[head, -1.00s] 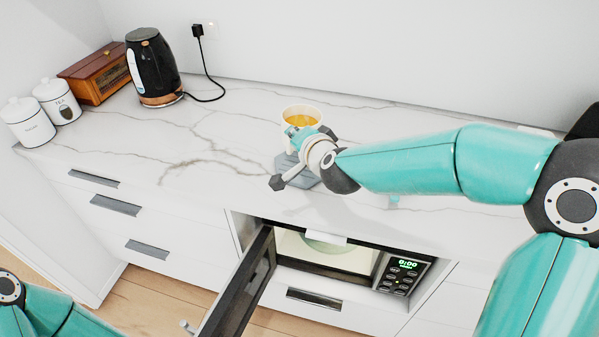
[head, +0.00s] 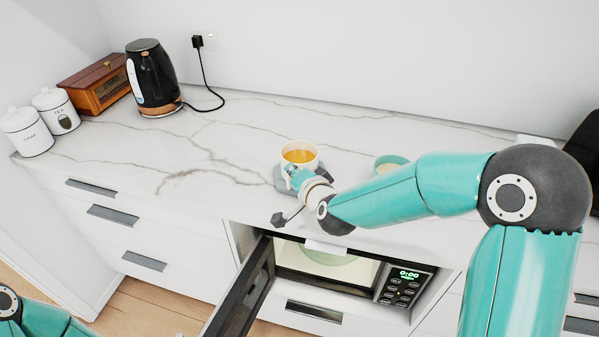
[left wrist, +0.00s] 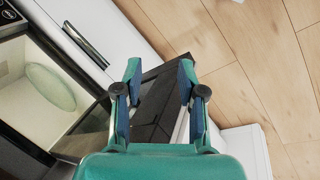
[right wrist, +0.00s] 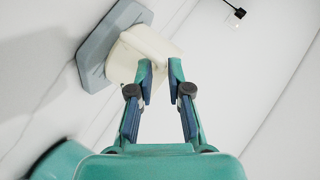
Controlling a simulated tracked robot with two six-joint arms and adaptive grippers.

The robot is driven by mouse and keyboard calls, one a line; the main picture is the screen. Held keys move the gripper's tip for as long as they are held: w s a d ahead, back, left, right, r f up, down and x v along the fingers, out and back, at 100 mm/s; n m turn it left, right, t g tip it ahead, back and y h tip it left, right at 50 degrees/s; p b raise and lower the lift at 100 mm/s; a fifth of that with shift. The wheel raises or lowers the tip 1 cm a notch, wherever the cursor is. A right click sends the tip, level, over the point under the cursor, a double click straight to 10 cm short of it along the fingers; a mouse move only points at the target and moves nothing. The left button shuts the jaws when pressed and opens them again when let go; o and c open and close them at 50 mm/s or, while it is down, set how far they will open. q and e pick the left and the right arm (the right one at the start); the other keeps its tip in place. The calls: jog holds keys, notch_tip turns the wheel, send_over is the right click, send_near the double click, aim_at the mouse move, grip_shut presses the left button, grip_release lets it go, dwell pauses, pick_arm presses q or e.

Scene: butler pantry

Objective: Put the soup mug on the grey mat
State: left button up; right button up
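The soup mug (head: 312,166) is cream with orange soup inside. In the head view it is upright over the grey mat (head: 281,184) on the marble counter, on it or just above it. The right wrist view shows the mug (right wrist: 140,52) beyond my fingertips, its base against the grey mat (right wrist: 97,45). My right gripper (right wrist: 159,72) is at the mug's near side, its fingers partly closed with a narrow gap; it seems to hold the mug, though the grasped part is hardly visible. My left gripper (left wrist: 158,72) is open and empty beside the microwave door.
The microwave (head: 402,287) below the counter has its door (head: 243,290) open. A small teal-rimmed bowl (head: 389,161) is behind my right arm. A black kettle (head: 153,80), wooden box (head: 98,84) and two canisters (head: 27,133) stand left. The counter left of the mat is clear.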

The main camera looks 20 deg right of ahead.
jog(key=shift+o, duration=1.2)
jog(key=b+v, duration=0.1)
jog(key=v, duration=1.1)
jog(key=shift+r, duration=0.1)
